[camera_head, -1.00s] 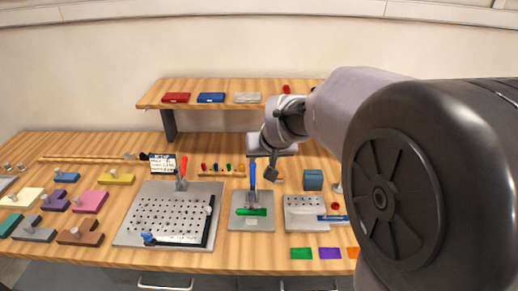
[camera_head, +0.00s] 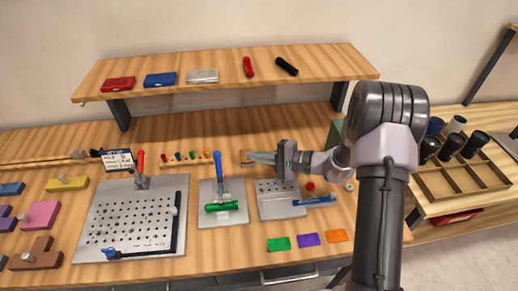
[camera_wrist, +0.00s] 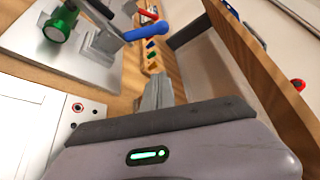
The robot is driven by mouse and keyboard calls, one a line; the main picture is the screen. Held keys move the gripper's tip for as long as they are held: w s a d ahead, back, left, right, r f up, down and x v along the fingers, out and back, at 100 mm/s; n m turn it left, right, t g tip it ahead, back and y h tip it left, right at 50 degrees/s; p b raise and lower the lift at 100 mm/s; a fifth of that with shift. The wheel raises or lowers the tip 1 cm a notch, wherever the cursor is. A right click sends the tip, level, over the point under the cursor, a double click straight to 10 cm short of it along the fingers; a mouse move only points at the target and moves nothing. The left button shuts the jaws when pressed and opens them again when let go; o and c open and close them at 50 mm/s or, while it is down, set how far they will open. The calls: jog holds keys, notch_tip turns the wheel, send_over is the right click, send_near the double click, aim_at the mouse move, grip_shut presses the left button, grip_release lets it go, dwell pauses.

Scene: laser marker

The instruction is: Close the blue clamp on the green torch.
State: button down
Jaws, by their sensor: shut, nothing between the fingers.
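The blue clamp (camera_head: 220,164) stands on a grey plate (camera_head: 236,191), its blue handle pointing upward. The green torch (camera_head: 222,206) lies across the same plate at the clamp's foot. My gripper (camera_head: 250,157) is to the right of the blue handle, with its fingers pointing left, shut and empty. A gap shows between the fingertips and the handle. In the wrist view the closed fingers (camera_wrist: 158,90) show below the blue handle (camera_wrist: 148,30), and the torch's round end (camera_wrist: 60,24) is at upper left. The clamp's contact with the torch is hard to make out.
Left of the plate is a perforated board (camera_head: 125,225) with a red-handled clamp (camera_head: 140,165). To the right is a small holed plate (camera_head: 283,205) with a blue tool. A shelf (camera_head: 225,85) runs above the back. Green, purple and orange pads lie in front.

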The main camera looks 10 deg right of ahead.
aim_at(219, 167)
jog(key=x, duration=0.3)
jog(key=b+x, duration=0.1)
jog(key=x, duration=0.2)
jog(key=b+x, duration=0.1)
jog(key=x, duration=0.2)
jog(key=shift+s+a+f, duration=0.1)
jog(key=shift+s+a, duration=0.15)
jog(key=shift+s, duration=0.1)
jog(key=s, duration=0.1)
jog(key=s+r, duration=0.1)
jog(key=shift+s+a+r, duration=0.15)
jog(key=shift+s+r, duration=0.05)
jog(key=shift+s, duration=0.05)
jog(key=shift+s+a+r, duration=0.1)
jog(key=shift+s+r, duration=0.15)
jog(key=shift+s, duration=0.15)
jog(key=shift+s+b, duration=0.1)
jog(key=shift+b, duration=0.25)
